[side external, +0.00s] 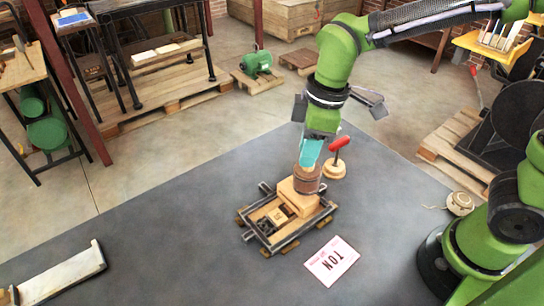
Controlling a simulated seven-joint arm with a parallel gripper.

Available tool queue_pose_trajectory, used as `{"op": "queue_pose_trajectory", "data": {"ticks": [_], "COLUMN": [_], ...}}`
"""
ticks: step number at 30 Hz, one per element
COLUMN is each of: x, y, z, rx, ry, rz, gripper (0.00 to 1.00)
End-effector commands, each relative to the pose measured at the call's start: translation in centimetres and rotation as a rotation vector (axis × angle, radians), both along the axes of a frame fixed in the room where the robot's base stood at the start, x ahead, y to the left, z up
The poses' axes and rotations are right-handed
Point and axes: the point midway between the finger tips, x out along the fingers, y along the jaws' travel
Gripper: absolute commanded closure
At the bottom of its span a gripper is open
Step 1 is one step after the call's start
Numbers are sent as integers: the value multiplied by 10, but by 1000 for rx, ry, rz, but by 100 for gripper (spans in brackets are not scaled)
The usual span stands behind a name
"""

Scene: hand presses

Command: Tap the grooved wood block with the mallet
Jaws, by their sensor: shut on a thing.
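My gripper (311,158) points down over the wooden press frame and is shut on the mallet. The mallet's brown round head (307,180) shows below the fingers; its handle is hidden between them. A pale wood block (297,201), which looks like the grooved block, sits in the frame (270,237) right under the mallet head. The head overlaps the block's top in the picture; I cannot tell whether they touch. The grooves are too small to make out. Smaller dark and pale pieces lie in the frame left of the block.
A red-handled tool on a round wooden base (335,170) stands close behind the mallet. A printed card (332,261) lies in front right of the frame. A white tray-like piece (62,273) lies at lower left. A twine ball (460,203) is at right.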

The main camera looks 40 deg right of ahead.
Motion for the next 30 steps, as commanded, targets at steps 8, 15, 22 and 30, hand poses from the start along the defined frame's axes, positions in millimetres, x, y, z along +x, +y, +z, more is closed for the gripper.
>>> {"op": "queue_pose_trajectory", "data": {"ticks": [8,15,22,30], "x": [1,1,0,6], "y": [0,0,0,12], "z": [12,29,31,14], "rx": [2,2,1,-1], "ry": [-5,-3,-2,2], "rz": [-1,-1,0,25], "gripper": [100,100,100,100]}}
